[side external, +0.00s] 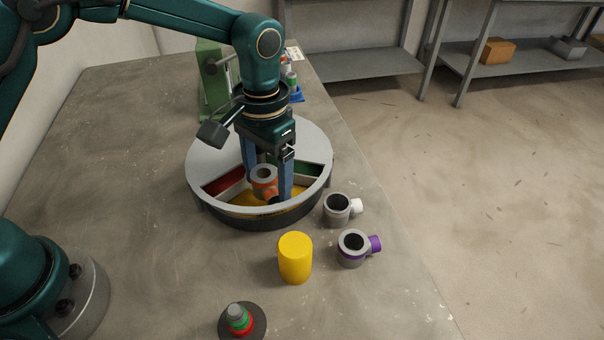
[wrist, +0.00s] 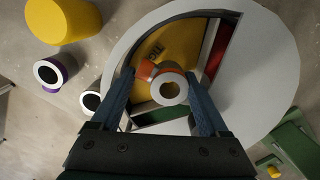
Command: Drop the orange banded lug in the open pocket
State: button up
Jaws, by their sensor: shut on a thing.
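The orange banded lug (side external: 264,181), a grey ring with an orange band and a side stub, is between the blue fingers of my gripper (side external: 268,188). In the wrist view the lug (wrist: 171,88) sits between the fingertips, with its orange stub toward the yellow floor. My gripper is shut on it, over the opening of the round grey fixture (side external: 212,155). The opening shows a red part (side external: 226,182) at left, a green part (side external: 306,172) at right and a yellow-floored pocket (side external: 240,198) in front. I cannot tell whether the lug touches the floor.
A white-stubbed lug (side external: 337,212), a purple-banded lug (side external: 352,250) and a yellow cylinder (side external: 295,260) stand in front of the fixture. A peg with coloured rings (side external: 241,320) is near the front edge. A green stand (side external: 212,80) is behind. The left tabletop is clear.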

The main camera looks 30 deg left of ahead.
jog(key=o, duration=1.4)
jog(key=shift+d+r, duration=0.1)
jog(key=shift+r, duration=4.45)
jog(key=shift+a, duration=0.2)
jog(key=s+a+r+n+t, duration=0.1)
jog(key=s+a+r+t, duration=0.15)
jog(key=a+r, duration=0.2)
jog(key=s+a+r+n+t, duration=0.1)
jog(key=s+a+r, duration=0.2)
jog(key=r, duration=0.2)
jog(key=s+a+f+t, duration=0.2)
jog(key=s+f, duration=0.4)
jog(key=s, duration=0.3)
jog(key=shift+s+a+f+t, duration=0.15)
jog(key=shift+a+f+t, duration=0.25)
jog(key=shift+a, duration=0.5)
